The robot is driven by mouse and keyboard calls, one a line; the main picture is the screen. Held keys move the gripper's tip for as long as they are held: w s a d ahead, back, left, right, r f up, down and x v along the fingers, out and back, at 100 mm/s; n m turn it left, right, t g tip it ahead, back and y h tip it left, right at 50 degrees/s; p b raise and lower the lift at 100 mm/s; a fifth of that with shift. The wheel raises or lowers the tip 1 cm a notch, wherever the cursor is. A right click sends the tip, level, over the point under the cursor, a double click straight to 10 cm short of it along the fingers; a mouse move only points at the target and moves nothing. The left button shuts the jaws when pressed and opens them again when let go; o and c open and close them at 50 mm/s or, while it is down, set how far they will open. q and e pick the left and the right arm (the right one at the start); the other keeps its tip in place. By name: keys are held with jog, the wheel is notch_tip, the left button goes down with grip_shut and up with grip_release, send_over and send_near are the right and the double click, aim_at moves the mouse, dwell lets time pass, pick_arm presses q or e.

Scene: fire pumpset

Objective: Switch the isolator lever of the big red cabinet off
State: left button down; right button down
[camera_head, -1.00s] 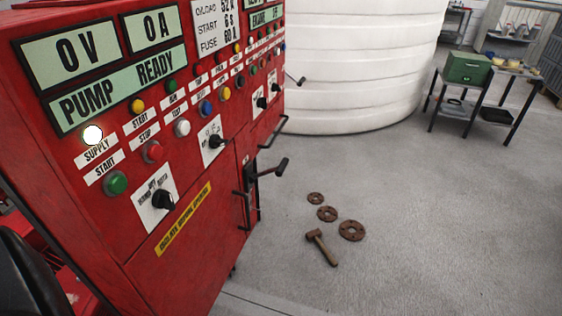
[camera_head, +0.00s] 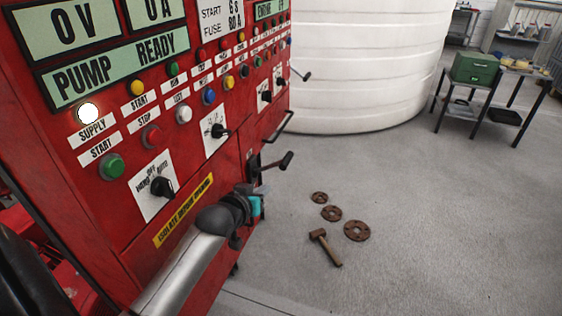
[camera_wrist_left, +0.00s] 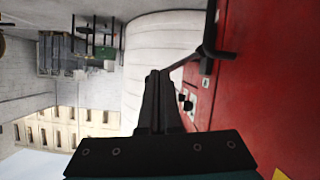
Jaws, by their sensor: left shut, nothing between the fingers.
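The big red cabinet (camera_head: 110,210) fills the left of the head view, and its red front shows at the right of the left wrist view (camera_wrist_left: 265,70). A black lever (camera_head: 275,163) sticks out from the lower right of its front. My left gripper (camera_head: 257,195) is beside the cabinet front, just below and nearer than this lever, partly hidden by its own wrist. In the wrist view its fingers (camera_wrist_left: 159,76) are shut and empty. A dark bar and rod (camera_wrist_left: 211,45) lie just beyond the fingertips; I cannot tell whether they touch. My right gripper is not in view.
Rotary knobs, including a black one (camera_head: 161,187), and several buttons cover the cabinet front. A black handle (camera_head: 279,126) lies beyond the lever. A hammer (camera_head: 325,247) and rusty flanges (camera_head: 357,231) lie on the floor. A white tank (camera_head: 360,70) stands behind.

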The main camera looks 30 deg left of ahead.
aim_at(281, 163)
pick_arm(q)
notch_tip(281, 163, up, 10)
jog(key=t, duration=0.2)
jog(key=shift+w+a, duration=0.3)
jog(key=shift+w, duration=0.05)
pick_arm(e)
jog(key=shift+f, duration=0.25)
pick_arm(q)
jog(key=shift+f, duration=0.1)
